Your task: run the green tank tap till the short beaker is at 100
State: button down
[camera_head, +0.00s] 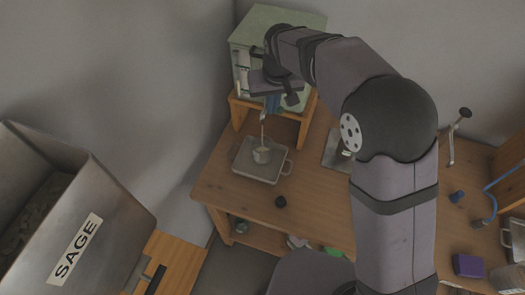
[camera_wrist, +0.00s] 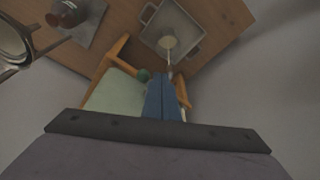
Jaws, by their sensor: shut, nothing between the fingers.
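The green tank (camera_head: 262,22) stands on a wooden stand at the back of the bench. The short beaker (camera_head: 262,155) sits on a grey tray (camera_head: 244,168) in front of it, and also shows in the wrist view (camera_wrist: 167,42). A thin pale line, which looks like a running stream, drops into the beaker. Its level mark is too small to read. My gripper (camera_head: 272,104) is shut and empty at the tank's front, above the stand. In the wrist view its blue fingers (camera_wrist: 163,78) are beside a dark green knob (camera_wrist: 143,75); contact is unclear.
A wooden stand (camera_head: 239,110) holds the tank. A metal bin labelled SAGE (camera_head: 125,205) is at left. A purple block (camera_head: 468,265) and blue tubing (camera_head: 488,200) are at right.

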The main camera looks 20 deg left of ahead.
jog(key=shift+f, duration=0.1)
dwell(0.3)
jog(key=shift+s+d+b+x, duration=0.1)
jog(key=shift+s+b+x, duration=0.1)
jog(key=shift+b+x, duration=0.6)
jog(key=shift+s+d+b+x, duration=0.2)
jog(key=shift+b+x, duration=0.2)
jog(key=shift+x, duration=0.7)
dwell(3.9)
jog(key=shift+w+d+p, duration=0.2)
jog(key=shift+w+p, duration=0.3)
jog(key=shift+w, duration=0.25)
jog(key=shift+w+d+p, duration=0.25)
jog(key=shift+w+p, duration=0.2)
jog(key=shift+w, duration=0.55)
jog(key=shift+f, duration=0.1)
jog(key=a+p+v, duration=0.1)
jog(key=p+v, duration=0.4)
jog(key=v, duration=0.2)
